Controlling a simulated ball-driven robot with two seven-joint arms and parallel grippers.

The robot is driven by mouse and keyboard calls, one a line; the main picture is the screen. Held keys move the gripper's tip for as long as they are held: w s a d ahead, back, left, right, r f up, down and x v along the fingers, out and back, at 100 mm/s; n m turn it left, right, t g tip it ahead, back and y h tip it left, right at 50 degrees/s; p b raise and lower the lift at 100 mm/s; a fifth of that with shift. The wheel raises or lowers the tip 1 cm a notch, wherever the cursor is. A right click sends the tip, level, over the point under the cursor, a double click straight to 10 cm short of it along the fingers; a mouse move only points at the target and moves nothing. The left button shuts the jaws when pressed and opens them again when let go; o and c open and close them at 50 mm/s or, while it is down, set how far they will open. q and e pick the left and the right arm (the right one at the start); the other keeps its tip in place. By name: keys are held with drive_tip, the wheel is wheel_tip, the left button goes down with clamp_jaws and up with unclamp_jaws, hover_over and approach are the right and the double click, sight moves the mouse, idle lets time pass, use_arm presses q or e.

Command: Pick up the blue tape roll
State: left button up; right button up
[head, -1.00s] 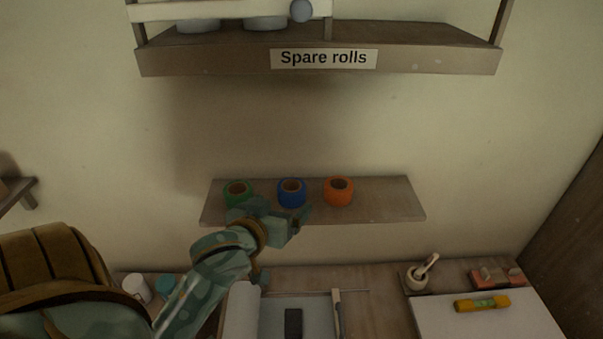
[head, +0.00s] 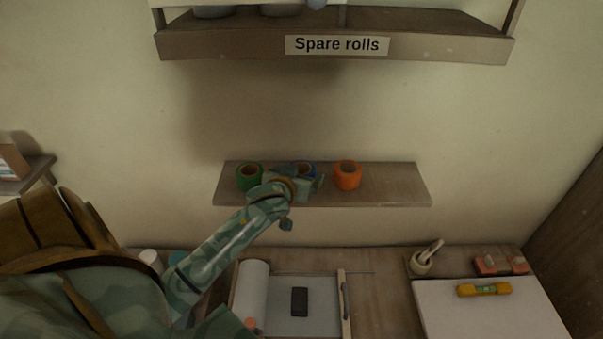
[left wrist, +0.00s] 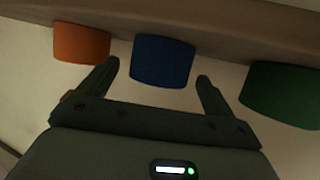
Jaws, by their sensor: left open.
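The blue tape roll (head: 306,168) stands on the small wall shelf between the other two rolls. In the head view my left gripper (head: 308,184) covers most of it. In the left wrist view the blue tape roll (left wrist: 163,61) is just ahead of my open left gripper (left wrist: 158,80), roughly centred between the fingertips. The fingers are apart and hold nothing; I cannot tell whether they reach around its sides. My right gripper is not in view.
A green roll (head: 249,177) stands left and an orange roll (head: 348,175) right of the blue one on the small shelf (head: 400,190). An upper shelf labelled "Spare rolls" (head: 337,45) hangs above. A workbench (head: 385,290) with tools lies below. The shelf's right end is clear.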

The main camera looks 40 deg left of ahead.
use_arm(q)
drive_tip(key=shift+x, duration=1.25)
drive_tip(key=shift+s+d, duration=0.15)
drive_tip(key=shift+s, duration=0.05)
drive_tip(key=shift+c, duration=0.9)
drive_tip(key=c, duration=0.9)
drive_tip(key=shift+r, duration=0.15)
